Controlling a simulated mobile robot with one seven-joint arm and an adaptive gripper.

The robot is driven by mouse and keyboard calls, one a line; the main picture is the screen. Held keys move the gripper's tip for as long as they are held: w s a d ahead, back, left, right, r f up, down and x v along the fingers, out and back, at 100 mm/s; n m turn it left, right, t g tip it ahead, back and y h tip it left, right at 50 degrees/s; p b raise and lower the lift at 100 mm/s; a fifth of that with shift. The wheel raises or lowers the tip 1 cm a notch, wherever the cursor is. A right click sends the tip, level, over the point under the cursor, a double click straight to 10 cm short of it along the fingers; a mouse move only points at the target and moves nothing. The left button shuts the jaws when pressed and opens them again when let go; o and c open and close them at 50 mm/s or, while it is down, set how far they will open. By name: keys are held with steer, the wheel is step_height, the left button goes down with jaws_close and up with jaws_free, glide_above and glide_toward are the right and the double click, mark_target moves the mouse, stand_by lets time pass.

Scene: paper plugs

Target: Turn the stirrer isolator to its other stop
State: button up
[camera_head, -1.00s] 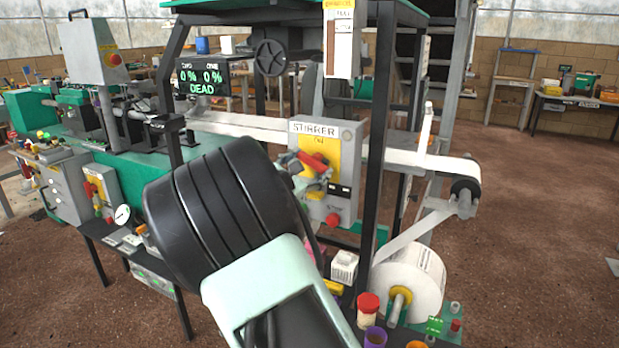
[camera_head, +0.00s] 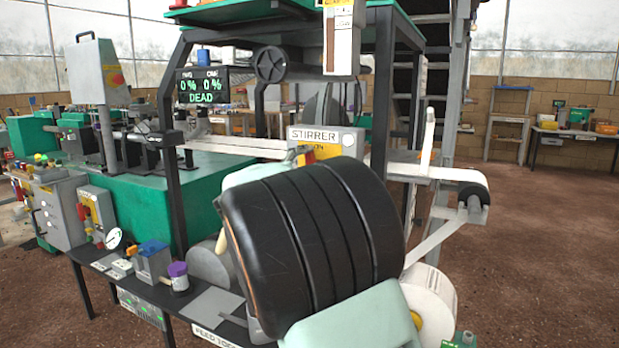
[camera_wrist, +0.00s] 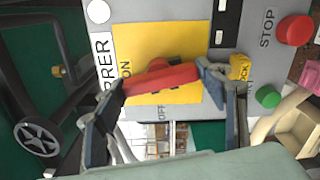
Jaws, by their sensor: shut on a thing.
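The stirrer isolator (camera_head: 348,141) is a grey box under a "STIRRER" label, mostly hidden behind my arm in the head view. In the wrist view its yellow plate (camera_wrist: 190,38) is turned sideways, with ON at the left and OFF below. Its red handle (camera_wrist: 165,80) lies nearly level across that picture, its left end near the ON side. My gripper (camera_wrist: 160,84) is shut on the red handle, one finger at each end of it. The fingers are hidden in the head view.
A black handwheel (camera_wrist: 38,137) is at left. The display (camera_head: 202,86) reads DEAD. A paper roll (camera_head: 430,300) stands low at right.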

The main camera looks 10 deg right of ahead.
steer(key=shift+m, duration=1.2)
steer(key=o, duration=1.2)
steer(key=shift+c, duration=0.2)
steer(key=shift+a, duration=0.1)
steer(key=v, duration=1.2)
